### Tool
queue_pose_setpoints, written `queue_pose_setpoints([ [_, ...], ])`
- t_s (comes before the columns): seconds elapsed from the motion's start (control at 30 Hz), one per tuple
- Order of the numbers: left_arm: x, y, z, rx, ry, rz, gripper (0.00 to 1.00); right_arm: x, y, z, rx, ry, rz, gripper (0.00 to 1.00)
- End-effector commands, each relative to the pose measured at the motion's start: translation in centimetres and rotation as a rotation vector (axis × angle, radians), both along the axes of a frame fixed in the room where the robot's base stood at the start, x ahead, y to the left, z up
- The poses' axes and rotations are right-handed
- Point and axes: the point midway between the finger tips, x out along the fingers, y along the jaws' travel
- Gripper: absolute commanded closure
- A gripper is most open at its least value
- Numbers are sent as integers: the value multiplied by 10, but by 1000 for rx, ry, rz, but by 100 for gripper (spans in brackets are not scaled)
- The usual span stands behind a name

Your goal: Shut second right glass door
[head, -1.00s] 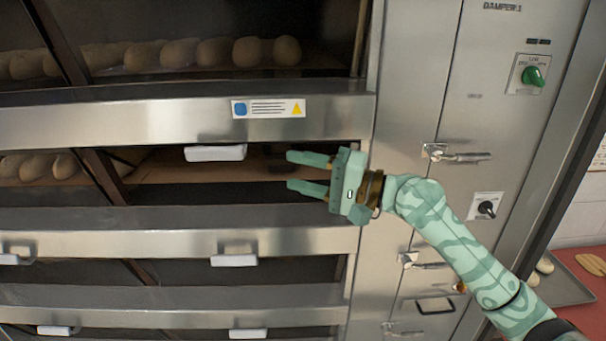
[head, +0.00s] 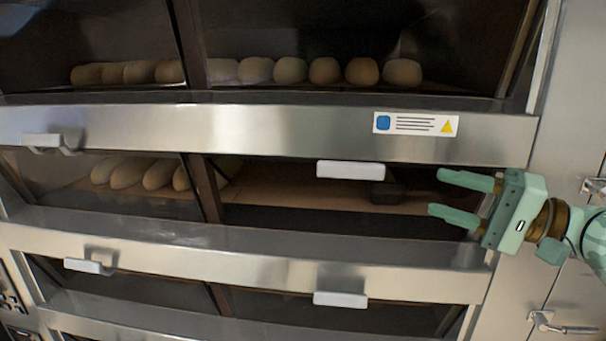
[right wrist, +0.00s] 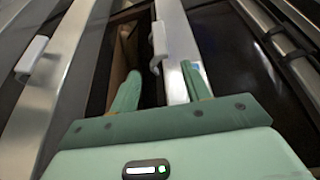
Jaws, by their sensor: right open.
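The second right glass door shows in the head view as a dark pane below the label rail, with a white handle (head: 350,170) near its top edge. A pale brown oven deck (head: 300,194) shows behind it. I cannot tell how far the door stands open. My right gripper (head: 448,196) is open and empty, to the right of the handle and apart from it, its fingers pointing left. In the right wrist view my gripper's fingers (right wrist: 158,90) reach toward dark glass and a steel rail. White handles show beyond them. My left gripper is out of view.
A steel rail (head: 290,130) with a label (head: 415,123) runs above. Another steel rail (head: 260,265) and a lower white handle (head: 340,299) are below. Loaves (head: 290,70) lie in the upper oven. A metal latch (head: 565,328) is at the lower right.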

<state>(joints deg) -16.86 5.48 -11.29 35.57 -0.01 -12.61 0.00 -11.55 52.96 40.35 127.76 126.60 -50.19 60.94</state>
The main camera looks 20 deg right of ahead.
Motion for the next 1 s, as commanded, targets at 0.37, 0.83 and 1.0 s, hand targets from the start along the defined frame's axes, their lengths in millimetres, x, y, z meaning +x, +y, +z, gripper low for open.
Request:
queue_pose_setpoints([
  [0.37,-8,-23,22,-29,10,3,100,34,36,8,9,12,21,53],
  [0.83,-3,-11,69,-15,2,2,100,108,102,12,13,14,17,53],
  [1.0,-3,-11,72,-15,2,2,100,118,111,9,9,16,17,53],
])
